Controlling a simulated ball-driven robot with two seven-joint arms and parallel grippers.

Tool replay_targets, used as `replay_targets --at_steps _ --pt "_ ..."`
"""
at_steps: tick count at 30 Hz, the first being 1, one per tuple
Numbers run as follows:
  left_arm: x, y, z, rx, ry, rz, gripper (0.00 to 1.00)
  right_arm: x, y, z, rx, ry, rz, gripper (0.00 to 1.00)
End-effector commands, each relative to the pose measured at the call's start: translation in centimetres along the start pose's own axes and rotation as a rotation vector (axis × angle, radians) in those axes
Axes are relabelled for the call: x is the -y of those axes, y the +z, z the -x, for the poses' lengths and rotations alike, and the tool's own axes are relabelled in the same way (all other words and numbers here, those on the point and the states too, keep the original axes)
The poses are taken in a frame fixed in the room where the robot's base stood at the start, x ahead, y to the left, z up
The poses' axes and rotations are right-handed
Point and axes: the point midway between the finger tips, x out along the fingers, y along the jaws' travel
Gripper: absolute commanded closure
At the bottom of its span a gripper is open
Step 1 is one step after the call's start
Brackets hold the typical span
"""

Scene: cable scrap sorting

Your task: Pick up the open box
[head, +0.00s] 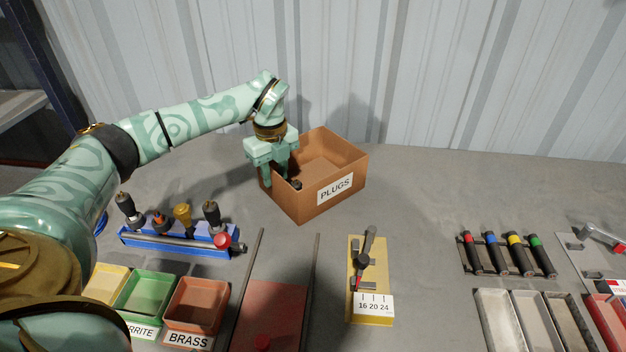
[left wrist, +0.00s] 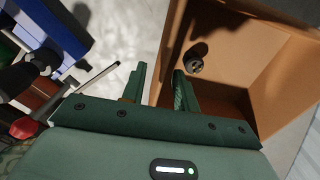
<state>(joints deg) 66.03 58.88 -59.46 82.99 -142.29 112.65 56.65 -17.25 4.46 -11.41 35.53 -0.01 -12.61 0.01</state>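The open box (head: 318,200) is an orange-brown carton labelled PLUGS, standing upright on the grey table near the back wall. It also shows in the left wrist view (left wrist: 262,62). My left gripper (head: 280,178) is at the box's left side, pointing down. In the left wrist view my left gripper (left wrist: 158,82) has its fingers apart, one outside the box wall and one inside, with the wall's edge between them. A small dark plug (left wrist: 195,65) lies inside the box near the inner finger. My right gripper is not in view.
A blue rack (head: 180,243) with several tools stands left of the box. Small bins (head: 197,305) and a red mat (head: 270,315) are in front. A yellow gauge board (head: 370,310) lies front right. The table right of the box (head: 420,190) is clear.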

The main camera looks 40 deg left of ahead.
Motion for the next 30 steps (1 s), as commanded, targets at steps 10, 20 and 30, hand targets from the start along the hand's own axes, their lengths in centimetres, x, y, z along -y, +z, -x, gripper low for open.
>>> replay_targets --at_steps 10,20,30 --pt "0.0 0.0 -0.4 0.001 -0.002 0.0 0.98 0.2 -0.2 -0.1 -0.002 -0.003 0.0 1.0" --pt "0.0 0.0 -0.4 0.001 -0.002 0.0 1.0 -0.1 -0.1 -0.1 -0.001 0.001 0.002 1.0" --pt "0.1 0.1 1.9 0.003 -0.005 0.0 1.0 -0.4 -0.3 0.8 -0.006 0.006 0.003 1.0"
